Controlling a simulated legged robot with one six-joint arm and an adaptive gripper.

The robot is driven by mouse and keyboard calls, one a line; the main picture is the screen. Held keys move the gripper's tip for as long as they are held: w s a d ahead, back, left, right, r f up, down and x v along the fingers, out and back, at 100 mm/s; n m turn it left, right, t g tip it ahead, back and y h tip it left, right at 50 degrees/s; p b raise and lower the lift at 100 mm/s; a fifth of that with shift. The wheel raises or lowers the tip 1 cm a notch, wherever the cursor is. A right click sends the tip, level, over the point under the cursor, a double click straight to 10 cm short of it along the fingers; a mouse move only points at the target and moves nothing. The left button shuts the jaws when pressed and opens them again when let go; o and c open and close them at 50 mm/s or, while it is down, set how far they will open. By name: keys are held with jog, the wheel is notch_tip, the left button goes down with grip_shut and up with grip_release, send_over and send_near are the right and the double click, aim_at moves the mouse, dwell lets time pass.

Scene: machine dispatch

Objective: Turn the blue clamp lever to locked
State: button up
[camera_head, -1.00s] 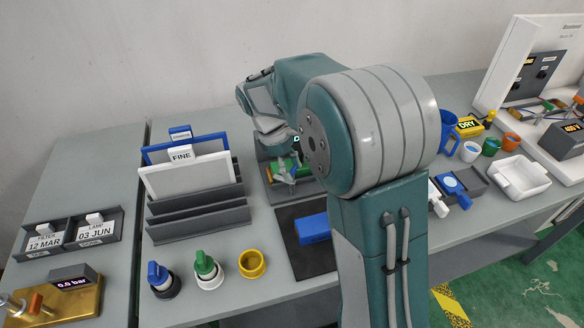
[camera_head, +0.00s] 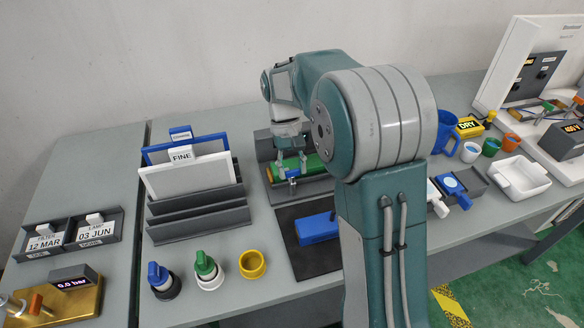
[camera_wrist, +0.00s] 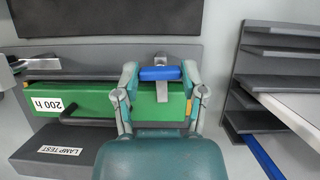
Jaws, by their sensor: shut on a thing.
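The blue clamp lever (camera_wrist: 160,73) shows in the wrist view as a short blue bar on a metal arm, lying over the green block (camera_wrist: 85,99) labelled "200 h". My gripper (camera_wrist: 159,69) has a finger at each end of the blue bar and is shut on it. In the head view my gripper (camera_head: 291,164) reaches down from above to the green block (camera_head: 312,163) in its grey holder at the back of the table. The lever is hard to make out there.
A black mat (camera_head: 296,259) with a blue block (camera_head: 318,228) lies in front of the holder. A grey rack (camera_head: 200,216) with upright panels stands to the left. A dark "LAMP TEST" box (camera_wrist: 55,152) adjoins the green block.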

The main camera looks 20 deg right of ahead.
aim_at(286, 168)
jog(key=shift+w+r+m, duration=0.1)
jog(key=shift+w+m, duration=0.05)
jog(key=shift+m, duration=0.25)
jog(key=o, duration=1.1)
jog(key=shift+a, duration=0.1)
jog(key=shift+o, duration=0.2)
jog(key=v, duration=1.1)
jog(key=shift+w+r, duration=0.15)
jog(key=shift+r, duration=0.2)
jog(key=shift+r, duration=0.1)
